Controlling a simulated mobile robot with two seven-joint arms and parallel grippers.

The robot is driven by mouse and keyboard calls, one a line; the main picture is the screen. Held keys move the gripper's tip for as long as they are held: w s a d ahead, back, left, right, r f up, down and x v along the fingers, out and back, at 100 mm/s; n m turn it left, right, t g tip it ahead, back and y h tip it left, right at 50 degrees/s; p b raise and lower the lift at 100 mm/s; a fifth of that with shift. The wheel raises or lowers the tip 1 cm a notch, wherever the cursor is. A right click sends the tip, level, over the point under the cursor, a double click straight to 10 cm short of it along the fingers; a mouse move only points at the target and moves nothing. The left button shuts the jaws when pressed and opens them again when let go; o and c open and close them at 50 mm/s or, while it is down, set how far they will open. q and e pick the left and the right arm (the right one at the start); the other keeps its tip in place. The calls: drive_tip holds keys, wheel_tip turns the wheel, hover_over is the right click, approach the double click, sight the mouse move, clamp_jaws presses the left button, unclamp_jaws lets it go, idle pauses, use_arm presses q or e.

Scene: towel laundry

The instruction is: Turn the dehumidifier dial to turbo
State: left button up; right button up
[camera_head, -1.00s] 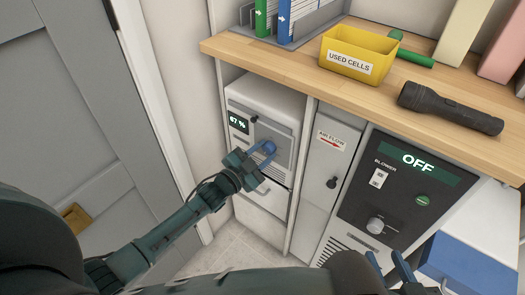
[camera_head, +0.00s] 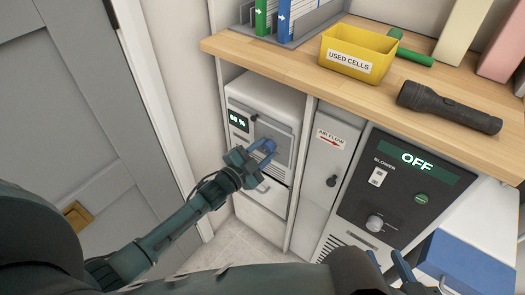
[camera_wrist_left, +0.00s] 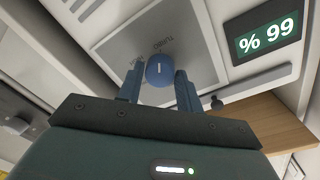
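The dehumidifier (camera_head: 262,98) stands in the bay under the wooden counter, its screen (camera_head: 239,121) reading 66 %. The same screen shows upside down in the left wrist view (camera_wrist_left: 267,40). The blue dial (camera_wrist_left: 160,70) has a white line that runs toward the upside-down word TURBO (camera_wrist_left: 163,45). My left gripper (camera_wrist_left: 160,88) is in front of the dial, one finger on each side, with small gaps visible. In the head view my left gripper (camera_head: 257,153) largely hides the dial. My right gripper (camera_head: 390,262) is low at the right, fingers apart and empty.
Right of the dehumidifier are a narrow AIR FLOW panel (camera_head: 329,139) and a black blower panel (camera_head: 397,193) reading OFF, with a knob. A yellow USED CELLS bin (camera_head: 357,45) and a flashlight (camera_head: 450,108) lie on the counter (camera_head: 290,62). A grey door is at left.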

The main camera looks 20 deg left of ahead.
use_arm(q)
drive_tip(key=o, duration=0.4)
drive_tip(key=shift+c, duration=0.2)
use_arm(e)
drive_tip(key=shift+w, duration=0.15)
use_arm(q)
drive_tip(key=p+v, duration=0.2)
drive_tip(key=v, duration=1.1)
use_arm(e)
drive_tip(key=shift+d+r+m, duration=0.25)
drive_tip(key=shift+r+m, duration=0.05)
drive_tip(key=shift+r, duration=0.65)
